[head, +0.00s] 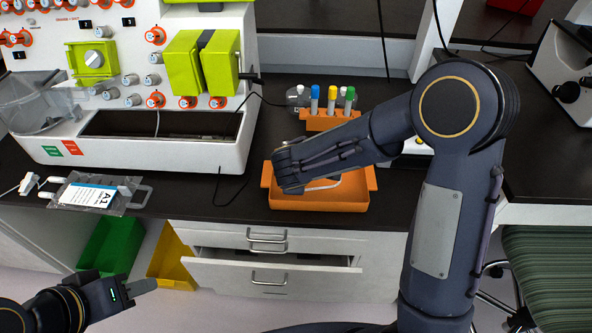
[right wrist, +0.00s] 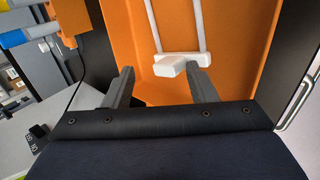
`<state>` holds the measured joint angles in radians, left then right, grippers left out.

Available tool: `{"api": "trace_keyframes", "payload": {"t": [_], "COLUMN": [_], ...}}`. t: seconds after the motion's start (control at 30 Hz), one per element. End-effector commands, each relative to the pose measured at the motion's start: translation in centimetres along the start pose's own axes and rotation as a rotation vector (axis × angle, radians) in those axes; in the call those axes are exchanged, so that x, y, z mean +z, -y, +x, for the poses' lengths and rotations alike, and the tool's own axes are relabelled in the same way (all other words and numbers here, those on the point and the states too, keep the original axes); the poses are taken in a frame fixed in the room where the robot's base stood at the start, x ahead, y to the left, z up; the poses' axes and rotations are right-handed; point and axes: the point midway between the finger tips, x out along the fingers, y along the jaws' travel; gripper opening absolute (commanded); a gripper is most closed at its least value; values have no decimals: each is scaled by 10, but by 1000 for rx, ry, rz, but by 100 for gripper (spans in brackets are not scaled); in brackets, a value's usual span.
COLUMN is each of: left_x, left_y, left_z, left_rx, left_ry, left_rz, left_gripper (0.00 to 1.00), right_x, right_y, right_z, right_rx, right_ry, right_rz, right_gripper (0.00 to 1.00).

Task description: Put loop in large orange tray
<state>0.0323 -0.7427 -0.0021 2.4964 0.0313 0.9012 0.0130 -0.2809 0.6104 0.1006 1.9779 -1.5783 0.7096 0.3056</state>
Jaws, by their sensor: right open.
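The large orange tray (head: 367,195) sits on the dark counter in the head view, and its orange floor (right wrist: 235,40) fills the middle of the right wrist view. The white loop (head: 322,184) lies in the tray, partly hidden by my right arm. In the right wrist view the loop (right wrist: 182,64) shows as a white end piece with two strands. My right gripper (right wrist: 163,78) is open above the tray, its fingers apart and the white end piece just beyond them. My left gripper (head: 140,287) is low at the left, away from the tray, seen side-on.
A smaller orange rack (head: 328,121) with several capped tubes stands behind the tray. A white processor (head: 140,155) with green clamps stands at the left. A labelled bag (head: 95,195) lies at the counter's front edge. An open drawer (head: 270,277) juts out below the tray.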

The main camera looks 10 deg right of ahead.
Motion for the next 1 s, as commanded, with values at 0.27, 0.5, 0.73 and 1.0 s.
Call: {"api": "trace_keyframes", "payload": {"t": [0.27, 0.5, 0.73, 1.0], "left_x": [-1, -2, -2, -2], "left_y": [-1, -2, -2, -2], "left_z": [-1, -4, -4, -4], "left_rx": [0, 0, 0, 0], "left_ry": [0, 0, 0, 0], "left_rz": [0, 0, 0, 0], "left_gripper": [36, 36, 36, 36], "right_x": [-1, -1, 0, 0], "right_y": [-1, -1, 0, 0], "right_z": [-26, -65, -78, -78], "right_rx": [3, 3, 0, 0], "right_ry": [-3, -3, 0, 0], "right_rz": [0, 0, 0, 0], "right_gripper": [52, 52, 52, 52]}}
